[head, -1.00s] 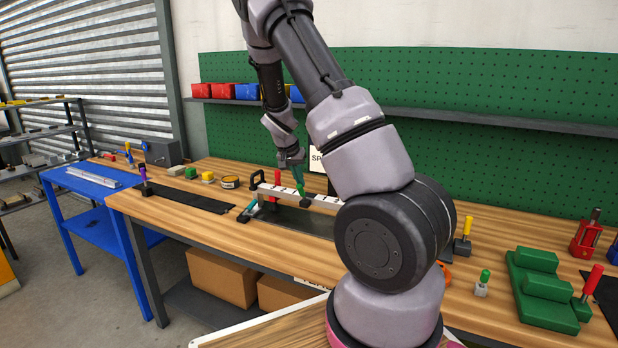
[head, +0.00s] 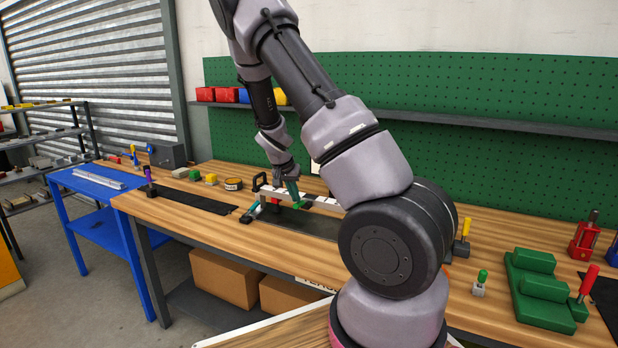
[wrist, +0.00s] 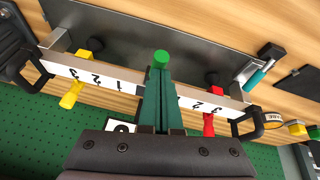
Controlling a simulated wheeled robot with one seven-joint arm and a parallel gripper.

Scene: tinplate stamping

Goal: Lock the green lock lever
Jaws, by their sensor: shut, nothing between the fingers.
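The green lock lever (wrist: 160,59) shows its round green end just past my fingertips in the wrist view; my fingers hide the rest of it. In the head view the green end (head: 300,205) sits low at the front of the white numbered bar (head: 326,201). My gripper (wrist: 157,76) has teal fingers, shut with nothing between them, lying against or very close to the lever; contact is not clear. A yellow lever (wrist: 71,96) and a red lever (wrist: 208,124) stand on the same bar (wrist: 95,77), pointing the other way from the green end.
Black handles (wrist: 250,123) rise at the bar's ends, and a teal-handled clamp (wrist: 258,76) is beside one end. A dark metal sheet (head: 312,224) lies in front of the bar. The green pegboard (head: 480,95) stands behind the bench.

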